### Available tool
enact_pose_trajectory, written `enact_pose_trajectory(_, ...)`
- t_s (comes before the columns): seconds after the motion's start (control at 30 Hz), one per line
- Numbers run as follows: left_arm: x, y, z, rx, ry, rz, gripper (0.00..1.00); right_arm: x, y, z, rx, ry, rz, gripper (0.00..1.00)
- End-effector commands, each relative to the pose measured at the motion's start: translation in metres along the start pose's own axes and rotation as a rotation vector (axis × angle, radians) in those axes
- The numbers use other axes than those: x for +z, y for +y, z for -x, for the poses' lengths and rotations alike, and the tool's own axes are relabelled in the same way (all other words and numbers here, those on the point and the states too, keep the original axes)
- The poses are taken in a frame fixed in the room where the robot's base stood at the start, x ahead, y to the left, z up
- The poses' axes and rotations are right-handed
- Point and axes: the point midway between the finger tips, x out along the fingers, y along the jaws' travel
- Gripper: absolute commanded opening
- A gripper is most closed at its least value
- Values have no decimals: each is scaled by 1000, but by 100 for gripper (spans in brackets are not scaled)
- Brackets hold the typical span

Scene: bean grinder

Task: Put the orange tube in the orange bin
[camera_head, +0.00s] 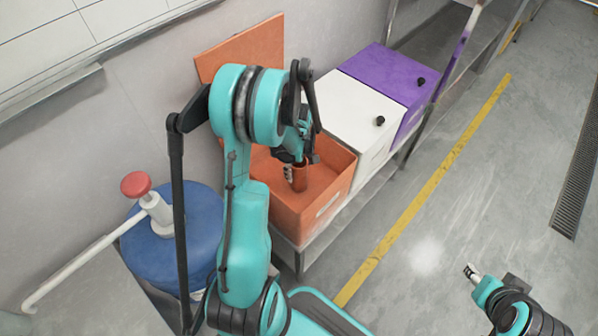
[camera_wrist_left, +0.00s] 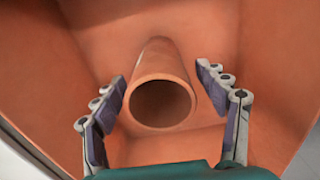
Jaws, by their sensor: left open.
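The orange tube (camera_wrist_left: 162,85) is inside the orange bin (camera_head: 325,200), with its open round end facing the left wrist camera. In the head view the tube (camera_head: 300,178) shows just below my left gripper (camera_head: 300,165). My left gripper reaches down into the bin and is open. In the wrist view its two fingers stand on either side of the tube, with a gap on each side. The tube's far end appears to be at the bin's inside; exact contact is hard to tell. My right gripper (camera_head: 471,271) is at the lower right, far from the bin; its jaws are too small to read.
The bin's orange lid (camera_head: 240,48) stands open against the wall. A white bin (camera_head: 352,112) and a purple bin (camera_head: 388,78), both closed, stand beside it. A blue drum (camera_head: 175,235) with a red-topped pump is at left. The floor at right is clear.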

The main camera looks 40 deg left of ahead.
Motion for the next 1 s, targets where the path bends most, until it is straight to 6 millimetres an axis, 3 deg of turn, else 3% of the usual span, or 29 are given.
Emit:
enact_pose_trajectory(0.03,0,0,18,0,0,0,73,-6,0,8,0,0,0,42)
enact_pose_trajectory(0.2,0,0,51,0,-1,0,73,-13,0,18,0,0,0,42)
enact_pose_trajectory(0.53,8,1,85,15,7,-45,73,-17,0,24,0,0,0,42)
enact_pose_trajectory(0.77,52,-1,139,113,74,-325,73,-17,0,24,0,0,0,42)
enact_pose_trajectory(1.0,108,-17,191,231,179,-683,73,-17,0,24,0,0,0,42)
